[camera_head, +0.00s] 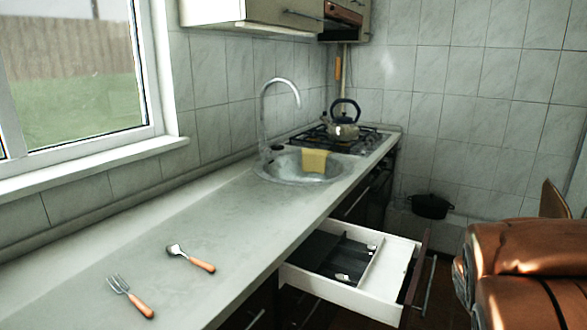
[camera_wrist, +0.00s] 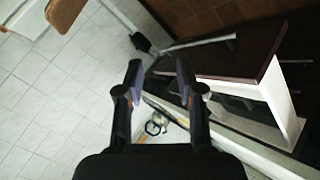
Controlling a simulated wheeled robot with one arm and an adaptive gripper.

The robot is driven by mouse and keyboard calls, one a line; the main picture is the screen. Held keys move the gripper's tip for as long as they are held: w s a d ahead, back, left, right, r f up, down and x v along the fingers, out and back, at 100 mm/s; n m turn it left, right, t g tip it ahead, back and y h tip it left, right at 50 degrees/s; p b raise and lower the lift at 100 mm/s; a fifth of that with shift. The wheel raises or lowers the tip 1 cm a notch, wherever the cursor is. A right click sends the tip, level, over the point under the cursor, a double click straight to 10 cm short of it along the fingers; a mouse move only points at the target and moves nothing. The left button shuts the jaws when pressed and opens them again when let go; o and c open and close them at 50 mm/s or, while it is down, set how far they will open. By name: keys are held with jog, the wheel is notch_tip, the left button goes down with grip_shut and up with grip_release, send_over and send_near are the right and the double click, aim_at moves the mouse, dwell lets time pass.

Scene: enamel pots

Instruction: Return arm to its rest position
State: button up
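My gripper (camera_wrist: 159,80) shows in the wrist view with its two dark fingers spread apart. Nothing is held between them. It hangs in the air beside the open drawer (camera_wrist: 282,105), which lies to the right in that view. My gripper and arm are not seen in the head view. There the drawer (camera_head: 355,295) is pulled out from under the counter, with a dark divided insert and a few small items inside.
A fork (camera_head: 131,297) and a spoon (camera_head: 190,258) lie on the counter (camera_head: 120,240). A yellow cloth (camera_head: 314,160) hangs in the sink (camera_head: 275,170). A kettle (camera_head: 343,127) stands on the stove. A black pot (camera_head: 430,206) is beyond the drawer. Brown padded furniture (camera_head: 530,265) stands right.

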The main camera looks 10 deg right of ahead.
jog(key=s+a+r+g+y+p, duration=0.2)
jog(key=s+a+g+p, duration=0.1)
jog(key=s+a, duration=0.5)
jog(key=s+a+r+m+g+y+p, duration=0.1)
jog(key=s+a+r+g+y+p, duration=0.1)
jog(key=s+a+p, duration=0.3)
jog(key=s+a+r+m+g+y+p, duration=0.1)
jog(key=s+a+r+g+p, duration=0.3)
jog(key=s+a, duration=0.8)
jog(key=shift+s+a+y, duration=0.2)
jog(key=shift+s+y, duration=0.05)
jog(key=shift+y, duration=0.55)
jog(key=shift+s, duration=0.1)
